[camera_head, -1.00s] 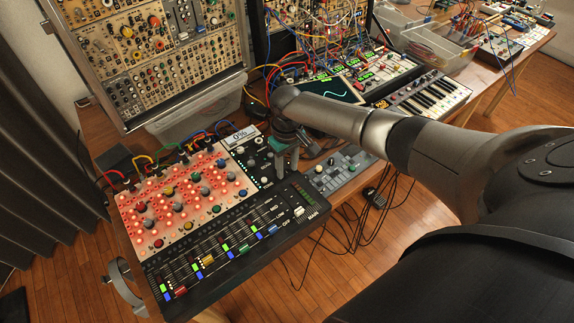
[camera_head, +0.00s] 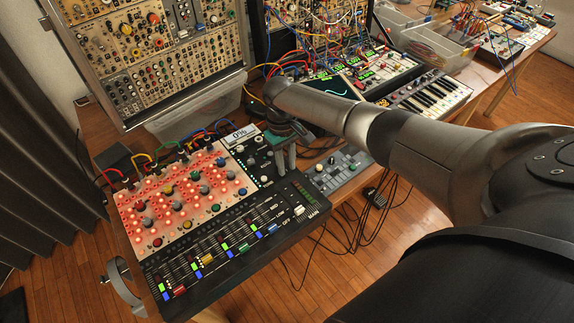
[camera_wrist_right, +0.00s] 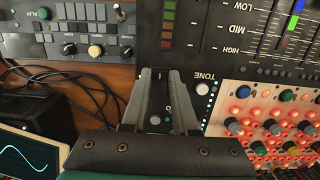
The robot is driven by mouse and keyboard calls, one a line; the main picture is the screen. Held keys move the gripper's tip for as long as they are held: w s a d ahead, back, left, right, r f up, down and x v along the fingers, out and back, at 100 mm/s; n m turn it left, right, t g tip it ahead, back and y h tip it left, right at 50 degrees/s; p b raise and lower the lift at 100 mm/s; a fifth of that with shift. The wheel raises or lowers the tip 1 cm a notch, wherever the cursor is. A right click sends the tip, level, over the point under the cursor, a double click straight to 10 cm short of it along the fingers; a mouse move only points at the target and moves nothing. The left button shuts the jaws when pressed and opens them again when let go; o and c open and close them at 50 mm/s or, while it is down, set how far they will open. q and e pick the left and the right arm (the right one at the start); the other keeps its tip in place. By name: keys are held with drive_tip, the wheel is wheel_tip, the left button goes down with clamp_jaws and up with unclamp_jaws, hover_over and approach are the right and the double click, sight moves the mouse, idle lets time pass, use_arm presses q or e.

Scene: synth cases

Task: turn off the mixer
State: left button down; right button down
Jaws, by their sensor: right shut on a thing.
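The mixer (camera_head: 215,238) is a black console with sliders, coloured caps and a red-lit panel of knobs (camera_head: 178,195). It stands at the front left of the table, and a small white display (camera_head: 241,135) on it appears to read 0%. My right gripper (camera_head: 285,161) points down at the mixer's black upper right part. In the right wrist view, the gripper's grey fingers (camera_wrist_right: 160,88) straddle a small spot on the mixer's black panel (camera_wrist_right: 225,45). It is shut on a small control there, mostly hidden between the fingers. My left gripper is out of view.
A grey control box (camera_head: 340,168) stands right of the mixer, with loose black cables below. A modular rack (camera_head: 150,50) rises behind it. A keyboard (camera_head: 430,95) and a plastic bin (camera_head: 440,48) stand farther right. Patch cables crowd the mixer's back edge.

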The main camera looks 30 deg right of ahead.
drive_tip(key=shift+w+f+g+b, duration=0.1)
drive_tip(key=shift+w+g+b, duration=0.15)
drive_tip(key=shift+g+b, duration=0.65)
drive_tip(key=shift+b, duration=0.2)
drive_tip(key=shift+r, duration=0.2)
drive_tip(key=c, duration=0.7)
unclamp_jaws()
drive_tip(key=p+v, duration=0.2)
drive_tip(key=v, duration=1.3)
drive_tip(key=shift+r, duration=0.15)
drive_tip(key=shift+s, duration=0.1)
